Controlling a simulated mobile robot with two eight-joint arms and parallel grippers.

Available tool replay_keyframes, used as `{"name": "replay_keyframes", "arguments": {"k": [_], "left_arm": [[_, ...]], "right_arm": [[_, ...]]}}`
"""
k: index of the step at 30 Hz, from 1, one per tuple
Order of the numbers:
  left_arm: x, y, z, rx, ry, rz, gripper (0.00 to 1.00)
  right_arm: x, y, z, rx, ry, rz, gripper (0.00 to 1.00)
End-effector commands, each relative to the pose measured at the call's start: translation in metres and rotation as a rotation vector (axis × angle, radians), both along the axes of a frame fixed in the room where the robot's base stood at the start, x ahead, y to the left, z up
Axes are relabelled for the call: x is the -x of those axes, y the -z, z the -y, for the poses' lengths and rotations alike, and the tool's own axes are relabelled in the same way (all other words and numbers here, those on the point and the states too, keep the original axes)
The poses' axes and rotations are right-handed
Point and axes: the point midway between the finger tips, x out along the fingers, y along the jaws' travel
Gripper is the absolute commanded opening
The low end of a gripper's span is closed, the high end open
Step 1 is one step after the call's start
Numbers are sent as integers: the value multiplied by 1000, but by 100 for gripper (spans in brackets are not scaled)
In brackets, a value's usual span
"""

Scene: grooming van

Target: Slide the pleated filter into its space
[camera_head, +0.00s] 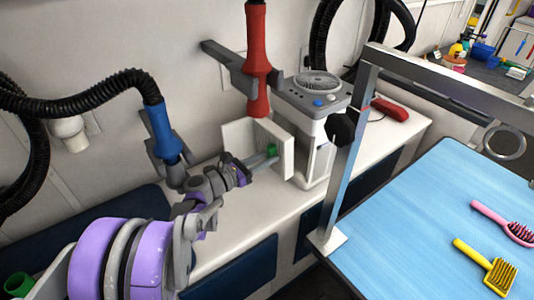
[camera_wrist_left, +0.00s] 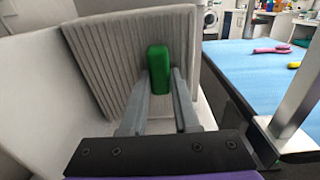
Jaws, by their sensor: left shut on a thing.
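The pleated filter (camera_head: 240,138) is a cream framed panel standing upright left of the grey-and-white machine (camera_head: 318,125) on the counter. Its ribbed face (camera_wrist_left: 100,60) fills the middle of the left wrist view, slightly tilted there. A green tab (camera_wrist_left: 158,62) sticks out of that face. My left gripper (camera_head: 268,158) is shut on the tab, one finger on each side, also in the left wrist view (camera_wrist_left: 160,90). The filter's space in the machine is hidden, and I cannot tell whether the filter touches the machine. My right gripper is not in view.
A blue grooming table (camera_head: 430,200) with a grey post (camera_head: 350,170) stands to the right, holding a pink brush (camera_head: 505,222) and a yellow brush (camera_head: 488,265). A red handpiece (camera_head: 258,50) and a blue one (camera_head: 168,135) hang on the wall. The white counter (camera_head: 250,215) is clear in front.

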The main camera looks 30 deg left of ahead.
Motion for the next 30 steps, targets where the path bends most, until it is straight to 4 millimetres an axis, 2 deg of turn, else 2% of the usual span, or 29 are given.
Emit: {"name": "replay_keyframes", "arguments": {"k": [15, 30], "left_arm": [[-28, 15, 12, 1, 2, 1, 0], [-66, 15, 27, 1, 2, 1, 0]], "right_arm": [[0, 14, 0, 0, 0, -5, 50], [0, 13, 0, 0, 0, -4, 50]]}}
